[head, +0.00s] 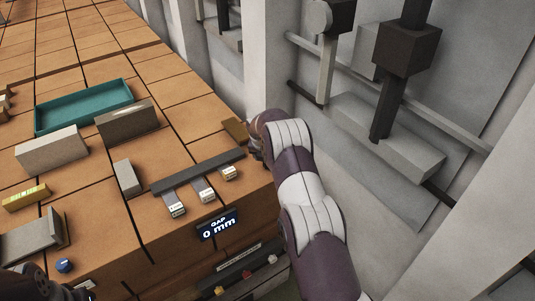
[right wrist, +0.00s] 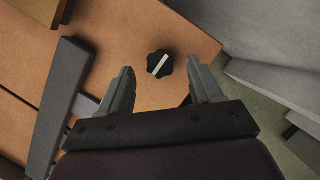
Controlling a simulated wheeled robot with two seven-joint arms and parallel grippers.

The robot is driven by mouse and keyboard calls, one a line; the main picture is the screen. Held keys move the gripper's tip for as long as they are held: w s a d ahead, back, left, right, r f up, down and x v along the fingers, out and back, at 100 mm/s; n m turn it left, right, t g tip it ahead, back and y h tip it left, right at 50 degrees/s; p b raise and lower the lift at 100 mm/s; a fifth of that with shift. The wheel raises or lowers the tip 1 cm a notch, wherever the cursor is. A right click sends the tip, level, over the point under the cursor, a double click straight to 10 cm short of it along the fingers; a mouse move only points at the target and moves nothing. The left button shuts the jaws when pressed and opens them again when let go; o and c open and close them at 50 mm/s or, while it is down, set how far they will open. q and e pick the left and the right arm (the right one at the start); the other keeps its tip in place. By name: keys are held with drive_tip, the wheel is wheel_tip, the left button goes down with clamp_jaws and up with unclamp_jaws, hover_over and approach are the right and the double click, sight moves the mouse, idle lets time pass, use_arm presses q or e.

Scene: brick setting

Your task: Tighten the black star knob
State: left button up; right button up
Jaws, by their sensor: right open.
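The black star knob (right wrist: 160,64) shows in the right wrist view with a pale bar across its top. It sits on the orange-brown block top near its edge. My right gripper (right wrist: 160,88) is open, its fingertips on either side of and a little short of the knob, with nothing between them. In the head view my right arm reaches the right end of the block and hides the knob and the gripper's fingers. A dark part of my left arm shows at the bottom left corner; its fingers cannot be made out.
A dark grey bar (head: 198,171) with small labelled tabs lies left of my right arm. A display reading "GAP 0 mm" (head: 217,225) is on the front edge. A teal tray (head: 37,119) and grey blocks stand farther left. A pale wall with rails (head: 440,112) is at the right.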

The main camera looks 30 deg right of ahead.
drive_tip(key=shift+x, duration=1.1)
use_arm(q)
drive_tip(key=shift+s+a+r, duration=0.1)
drive_tip(key=shift+r, duration=0.45)
use_arm(e)
drive_tip(key=shift+f, duration=0.2)
